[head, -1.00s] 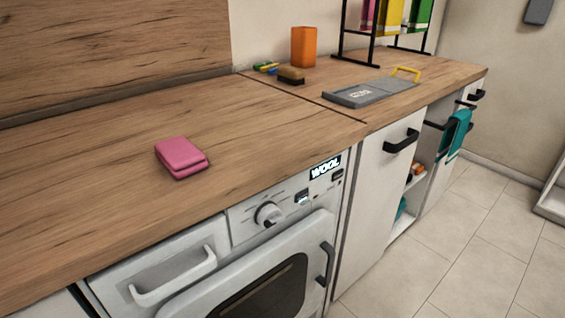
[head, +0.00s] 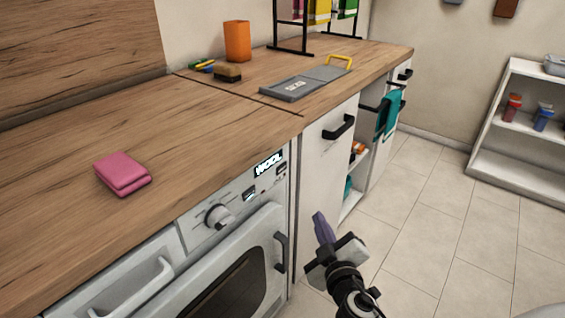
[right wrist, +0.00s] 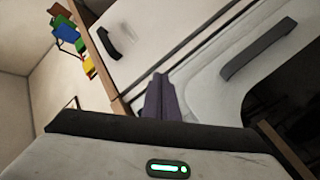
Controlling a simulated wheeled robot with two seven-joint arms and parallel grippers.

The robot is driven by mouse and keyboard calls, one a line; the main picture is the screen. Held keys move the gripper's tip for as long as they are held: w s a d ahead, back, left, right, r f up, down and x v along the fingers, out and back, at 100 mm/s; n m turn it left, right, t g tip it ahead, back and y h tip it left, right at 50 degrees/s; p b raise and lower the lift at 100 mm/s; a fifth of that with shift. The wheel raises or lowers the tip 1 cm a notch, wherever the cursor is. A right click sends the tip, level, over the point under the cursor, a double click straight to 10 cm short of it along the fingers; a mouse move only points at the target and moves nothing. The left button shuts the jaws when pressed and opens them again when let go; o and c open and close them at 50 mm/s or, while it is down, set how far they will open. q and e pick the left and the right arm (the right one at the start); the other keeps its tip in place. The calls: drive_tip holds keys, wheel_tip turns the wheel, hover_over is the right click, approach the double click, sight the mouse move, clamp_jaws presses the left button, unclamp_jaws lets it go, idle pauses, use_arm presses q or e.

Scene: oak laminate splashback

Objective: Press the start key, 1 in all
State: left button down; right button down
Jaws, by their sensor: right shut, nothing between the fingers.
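The white washing machine (head: 197,243) stands under the worktop. Its control panel carries a round dial (head: 218,216), a lit display reading WOOL (head: 268,163) and small dark keys, one under the display (head: 282,168) and one nearer the dial (head: 250,194). Their labels are too small to read, so I cannot tell which is the start key. My right gripper (head: 320,222) is shut and empty, in front of the cabinet right of the machine, apart from the panel. Its purple-grey fingers show in the right wrist view (right wrist: 160,97). My left gripper is not in view.
The machine's dark door handle (head: 281,252) and a cabinet handle (head: 338,127) stick out near my right gripper. A pink folded cloth (head: 123,173) lies on the worktop (head: 60,205). A white shelf (head: 515,180) stands at the right. The tiled floor between is free.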

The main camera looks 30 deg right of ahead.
sight(282, 168)
wheel_tip(282, 168, up, 7)
drive_tip(key=w+d+t+h, duration=0.1)
drive_tip(key=w+d+t, duration=0.1)
drive_tip(key=shift+w+d+f+n, duration=0.15)
drive_tip(key=shift+w+n, duration=0.15)
drive_tip(key=shift+n, duration=0.1)
drive_tip(key=w+a, duration=0.3)
drive_tip(key=w, duration=0.5)
drive_tip(key=shift+a, duration=0.2)
idle(1.5)
drive_tip(key=shift+w, duration=0.1)
